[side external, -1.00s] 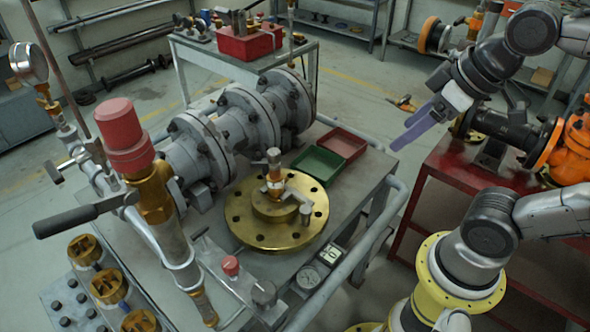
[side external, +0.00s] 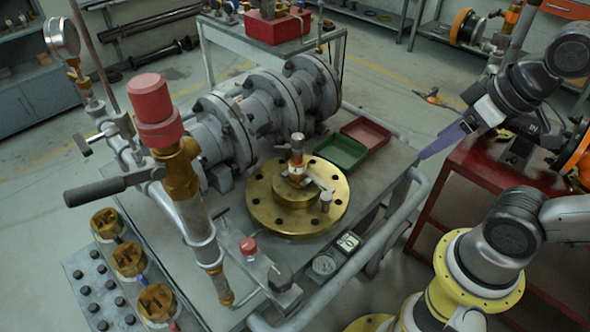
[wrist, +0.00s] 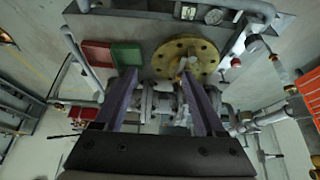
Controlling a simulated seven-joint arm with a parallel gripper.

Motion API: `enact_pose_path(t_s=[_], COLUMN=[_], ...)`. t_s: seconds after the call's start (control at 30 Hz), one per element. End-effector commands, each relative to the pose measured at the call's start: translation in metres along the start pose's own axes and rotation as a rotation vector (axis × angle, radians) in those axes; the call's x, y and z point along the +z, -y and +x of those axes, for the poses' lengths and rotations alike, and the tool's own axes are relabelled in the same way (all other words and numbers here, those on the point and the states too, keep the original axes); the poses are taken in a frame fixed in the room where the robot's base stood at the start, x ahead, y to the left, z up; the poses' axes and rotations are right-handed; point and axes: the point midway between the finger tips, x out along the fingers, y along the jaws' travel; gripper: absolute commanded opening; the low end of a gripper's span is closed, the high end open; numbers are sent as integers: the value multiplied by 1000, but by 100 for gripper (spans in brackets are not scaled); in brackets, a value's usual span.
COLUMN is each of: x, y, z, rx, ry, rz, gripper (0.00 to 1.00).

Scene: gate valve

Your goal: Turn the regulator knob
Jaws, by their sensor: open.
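A large red cylindrical knob (side external: 154,112) stands upright on a brass valve body (side external: 177,168) at the left of the bench in the side view. It looks like the regulator knob. I cannot pick it out surely in the wrist view. My gripper (side external: 424,156), with purple fingers, is beyond the bench's right edge, far from the red knob and touching nothing. In the wrist view my gripper (wrist: 158,78) is open, its fingers apart and empty. The brass flange (wrist: 187,60) shows beyond the right finger.
A brass flange (side external: 262,208) with a small upright fitting stands mid-bench. Green (side external: 338,154) and red (side external: 366,131) trays lie behind it. Grey flanged pipework (side external: 265,110) runs along the back. A black lever (side external: 96,190) sticks out left. A tubular rail (side external: 385,225) edges the bench's right side.

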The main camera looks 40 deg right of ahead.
Motion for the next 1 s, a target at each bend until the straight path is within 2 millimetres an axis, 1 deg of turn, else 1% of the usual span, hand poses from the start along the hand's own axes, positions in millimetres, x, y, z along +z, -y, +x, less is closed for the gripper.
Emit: enact_pose_path(t_s=[0.27,0.3,0.37,0.47,0.57,0.67,0.87,1.0], x=[0,0,0,0,-1,-9,-36,-59], y=[0,0,0,0,0,0,7,21], z=[0,0,0,0,-1,-7,-12,-8], rx=[0,0,0,0,0,4,-15,-61], ry=[0,0,0,1,1,-15,-9,-1], rz=[0,-1,-14,-90,-253,-476,-980,-1367], gripper=[72,79,89,89,89,89,89,89])
